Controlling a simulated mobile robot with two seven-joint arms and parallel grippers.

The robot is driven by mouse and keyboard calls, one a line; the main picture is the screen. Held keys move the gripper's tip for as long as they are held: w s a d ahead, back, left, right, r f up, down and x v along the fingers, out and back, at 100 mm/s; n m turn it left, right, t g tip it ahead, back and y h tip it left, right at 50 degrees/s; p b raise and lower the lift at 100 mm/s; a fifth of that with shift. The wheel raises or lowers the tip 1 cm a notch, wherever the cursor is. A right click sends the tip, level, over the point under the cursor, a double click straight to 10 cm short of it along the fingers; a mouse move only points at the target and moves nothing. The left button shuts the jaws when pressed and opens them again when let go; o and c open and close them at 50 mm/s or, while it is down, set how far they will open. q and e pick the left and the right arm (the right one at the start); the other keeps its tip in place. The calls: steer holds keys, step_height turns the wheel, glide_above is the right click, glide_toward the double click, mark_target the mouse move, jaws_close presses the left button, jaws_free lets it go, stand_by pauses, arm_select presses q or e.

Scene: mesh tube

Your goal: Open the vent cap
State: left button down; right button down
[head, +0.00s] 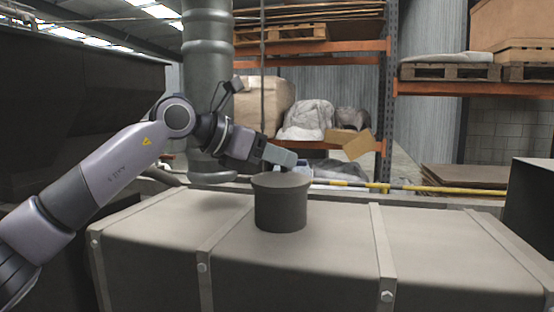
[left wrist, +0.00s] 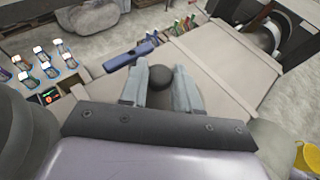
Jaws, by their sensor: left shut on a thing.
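A dark grey cylindrical cap (head: 281,207) with a flat, slightly wider lid stands upright on the long beige box (head: 340,236). My left gripper (head: 287,158) reaches in from the left, just behind and above the lid's back edge. In the left wrist view my left gripper (left wrist: 160,85) has its two grey fingers on either side of a small dark round knob (left wrist: 159,78) and is shut on it. I cannot tell whether this knob belongs to the cap. My right gripper is not in view.
A thick grey vertical pipe (head: 208,80) rises behind my left arm. Raised bolted bands (head: 381,250) cross the box. A yellow bar (head: 420,188) runs behind it. In the left wrist view, a blue handle (left wrist: 128,57) and several small switches (left wrist: 42,60) lie to the left of the fingers.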

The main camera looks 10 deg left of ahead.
mark_target(271, 179)
arm_select(q)
steer(key=s+r+m+t+h+b, duration=0.1)
steer(key=b, duration=0.3)
steer(key=s+r+m+t+h+b, duration=0.1)
steer(key=s+t+b, duration=0.1)
steer(key=b, duration=0.3)
steer(key=shift+m, duration=0.4)
steer(key=shift+s+r+t+b, duration=0.1)
steer(key=shift+t+b, duration=0.3)
steer(key=shift+s+a+r+m+t+h+b, duration=0.1)
steer(key=shift+s+r+m+t+h+b, duration=0.2)
steer(key=shift+s+m+h+b, duration=0.25)
steer(key=shift+w+r, duration=0.1)
steer(key=shift+w, duration=0.05)
